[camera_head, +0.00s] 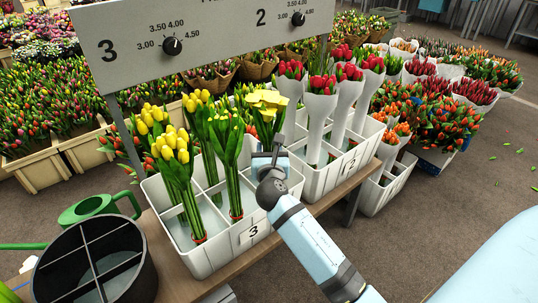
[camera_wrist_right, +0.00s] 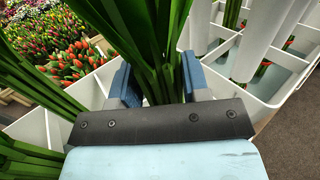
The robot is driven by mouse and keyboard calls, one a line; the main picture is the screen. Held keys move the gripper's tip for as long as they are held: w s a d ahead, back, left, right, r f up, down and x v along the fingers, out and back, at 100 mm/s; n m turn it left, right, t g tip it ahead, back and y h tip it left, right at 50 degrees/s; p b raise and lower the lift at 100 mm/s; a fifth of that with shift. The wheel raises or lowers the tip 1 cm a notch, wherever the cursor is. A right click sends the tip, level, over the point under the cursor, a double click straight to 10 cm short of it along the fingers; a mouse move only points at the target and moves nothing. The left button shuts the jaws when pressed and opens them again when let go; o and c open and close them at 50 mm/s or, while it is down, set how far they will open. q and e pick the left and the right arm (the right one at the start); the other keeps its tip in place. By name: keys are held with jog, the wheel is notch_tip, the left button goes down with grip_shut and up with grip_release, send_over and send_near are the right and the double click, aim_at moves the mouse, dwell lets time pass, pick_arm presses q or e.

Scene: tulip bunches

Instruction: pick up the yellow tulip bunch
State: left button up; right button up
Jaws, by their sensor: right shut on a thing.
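My right gripper (camera_head: 268,163) is at the right part of the white crate marked 3 (camera_head: 205,263). Its two blue fingers (camera_wrist_right: 158,86) are shut on the green stems of a bunch (camera_wrist_right: 150,35). In the head view, a bunch with open yellow flowers (camera_head: 267,98) and some orange tips rises just above this gripper. The held stems' lower ends are hidden by the gripper. Other yellow tulip bunches, such as the front one (camera_head: 172,152), stand upright in the crate's left and middle compartments. My left gripper is not in view.
A second white crate (camera_head: 322,188) with red tulips in white sleeves stands close on the right. A black divided bucket (camera_head: 95,265) and green watering can (camera_head: 95,207) are at the left.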

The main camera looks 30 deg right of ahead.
aim_at(269, 92)
jog(key=shift+r+p, duration=0.3)
jog(key=shift+r, duration=0.25)
pick_arm(q)
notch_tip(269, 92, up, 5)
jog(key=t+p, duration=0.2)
jog(key=p, duration=0.2)
pick_arm(e)
notch_tip(269, 92, up, 6)
jog(key=shift+r, duration=0.2)
notch_tip(269, 92, up, 8)
jog(key=p, duration=0.3)
jog(key=shift+f, duration=0.25)
notch_tip(269, 92, up, 8)
jog(key=p, duration=0.3)
jog(key=shift+f, duration=0.25)
notch_tip(269, 92, up, 4)
jog(key=shift+r+p, duration=0.1)
jog(key=shift+p, duration=0.7)
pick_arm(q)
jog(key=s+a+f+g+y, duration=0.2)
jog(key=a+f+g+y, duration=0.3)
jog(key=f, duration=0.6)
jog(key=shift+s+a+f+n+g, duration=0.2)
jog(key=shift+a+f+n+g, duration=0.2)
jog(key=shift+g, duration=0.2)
pick_arm(e)
jog(key=shift+r, duration=0.7)
